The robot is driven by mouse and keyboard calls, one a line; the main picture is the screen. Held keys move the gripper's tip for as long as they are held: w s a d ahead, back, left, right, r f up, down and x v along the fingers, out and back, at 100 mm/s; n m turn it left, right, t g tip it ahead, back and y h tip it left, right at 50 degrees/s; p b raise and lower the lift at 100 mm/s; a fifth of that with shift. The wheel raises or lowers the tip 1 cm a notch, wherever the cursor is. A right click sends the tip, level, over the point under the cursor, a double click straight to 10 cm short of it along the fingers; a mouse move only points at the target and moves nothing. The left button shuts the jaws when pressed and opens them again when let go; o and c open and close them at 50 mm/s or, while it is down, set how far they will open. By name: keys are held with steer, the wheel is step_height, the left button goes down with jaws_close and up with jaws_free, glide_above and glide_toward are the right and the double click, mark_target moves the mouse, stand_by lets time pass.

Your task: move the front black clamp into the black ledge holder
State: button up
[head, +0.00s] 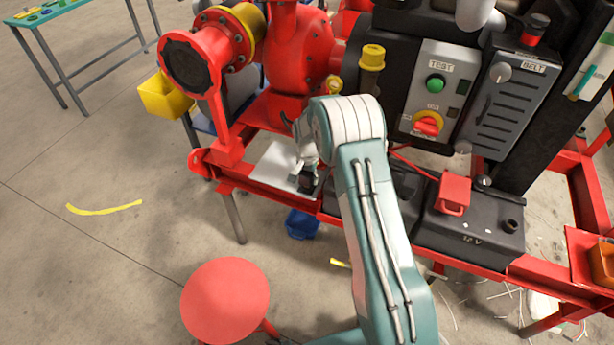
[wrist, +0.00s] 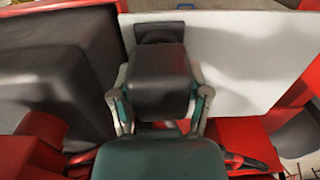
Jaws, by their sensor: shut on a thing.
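My gripper (wrist: 160,105) is shut on a black block, which I take to be the front black clamp (wrist: 158,85); its teal and grey fingers lie along both sides. Just beyond the block, a darker flat black piece (wrist: 158,32) lies at the edge of the white plate; it may be the ledge holder or part of the clamp, I cannot tell. In the head view my gripper (head: 306,172) is small and partly hidden by my arm, over the white plate (head: 275,164) on the red frame. A dark thing (head: 308,184) shows at its fingers.
A black battery box (head: 470,220) stands on the red skid frame to the right. The red pump (head: 290,60) is behind the plate. A blue bin (head: 302,224) is on the floor below. A red stool (head: 225,300) stands in front. The floor at left is mostly clear.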

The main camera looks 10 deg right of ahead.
steer(key=shift+f, duration=0.55)
steer(key=o, duration=1.4)
step_height(320, 180, up, 12)
steer(key=shift+f, duration=0.1)
